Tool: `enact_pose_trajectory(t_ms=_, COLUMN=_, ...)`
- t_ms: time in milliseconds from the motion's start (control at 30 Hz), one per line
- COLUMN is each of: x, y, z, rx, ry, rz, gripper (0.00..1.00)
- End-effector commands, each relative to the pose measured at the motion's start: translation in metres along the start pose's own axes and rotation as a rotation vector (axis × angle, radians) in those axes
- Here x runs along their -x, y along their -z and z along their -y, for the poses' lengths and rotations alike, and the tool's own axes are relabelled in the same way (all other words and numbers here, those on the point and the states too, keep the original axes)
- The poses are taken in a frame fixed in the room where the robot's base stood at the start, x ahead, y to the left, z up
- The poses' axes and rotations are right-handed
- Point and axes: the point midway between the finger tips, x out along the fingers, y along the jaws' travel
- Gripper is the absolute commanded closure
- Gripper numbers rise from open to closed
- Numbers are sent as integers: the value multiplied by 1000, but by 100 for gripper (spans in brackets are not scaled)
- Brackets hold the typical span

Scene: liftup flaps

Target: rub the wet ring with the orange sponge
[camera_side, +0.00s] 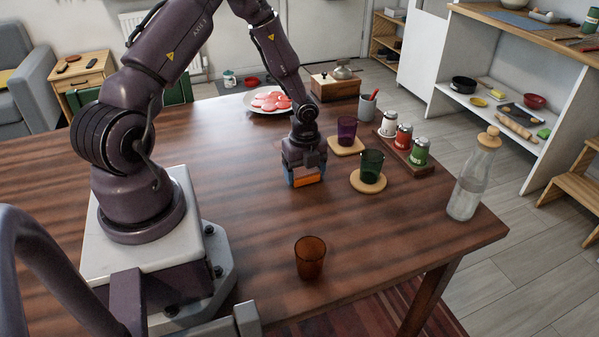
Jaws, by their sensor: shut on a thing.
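My gripper (304,172) is low over the middle of the dark wooden table, pointing down. It is shut on the orange sponge (308,181), which shows as an orange block between the blue fingertips. The sponge is at or just above the table top; I cannot tell if it touches. I cannot make out the wet ring; the gripper and sponge may cover it, or it is too faint to see here.
A green glass (371,165) and a purple glass (347,131) stand on round and square coasters to the right. An amber glass (310,258) stands in front. A corked bottle (470,180) is near the right edge.

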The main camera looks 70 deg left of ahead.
Motion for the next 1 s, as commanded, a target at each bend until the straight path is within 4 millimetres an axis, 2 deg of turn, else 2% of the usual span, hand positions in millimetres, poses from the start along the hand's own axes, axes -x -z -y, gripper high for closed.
enact_pose_trajectory(t_ms=567, x=0, y=3, z=53, rx=-2, ry=1, rz=-2, gripper=52)
enact_pose_trajectory(t_ms=633, x=8, y=2, z=52, rx=-1, ry=3, rz=0, gripper=52)
enact_pose_trajectory(t_ms=700, x=25, y=2, z=52, rx=-1, ry=5, rz=2, gripper=52)
enact_pose_trajectory(t_ms=1000, x=50, y=2, z=51, rx=-2, ry=1, rz=1, gripper=52)
